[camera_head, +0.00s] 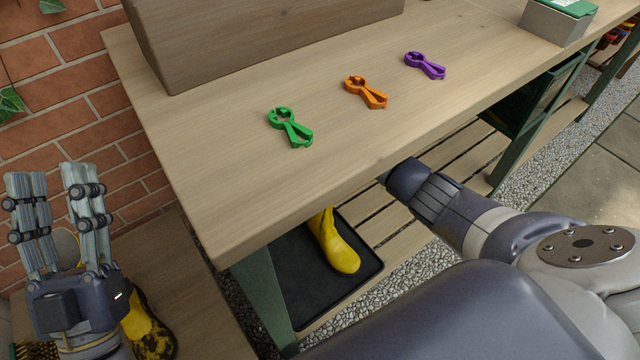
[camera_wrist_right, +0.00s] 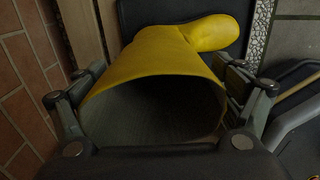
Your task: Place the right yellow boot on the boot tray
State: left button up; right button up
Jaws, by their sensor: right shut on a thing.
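A yellow boot (camera_head: 335,245) shows below the bench edge, over the black boot tray (camera_head: 313,290); its upper shaft is hidden by the bench top. In the right wrist view, my right gripper (camera_wrist_right: 160,76) is shut on this boot (camera_wrist_right: 150,65), one finger on each side of the shaft, with its open top facing the camera. The toe points away over the dark tray (camera_wrist_right: 180,12). Whether the sole touches the tray is unclear. A second yellow boot (camera_head: 147,328), with dark dirt, is partly hidden behind my left gripper (camera_head: 52,176), which is open and empty.
On the wooden bench (camera_head: 215,150) lie green (camera_head: 291,127), orange (camera_head: 366,92) and purple (camera_head: 425,65) tools. A slatted lower shelf (camera_head: 400,240) is beside the tray. A brick wall (camera_head: 75,90) stands at left. The bench top overhangs the tray.

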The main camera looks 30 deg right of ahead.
jog(key=o, duration=1.9)
jog(key=shift+f, duration=0.1)
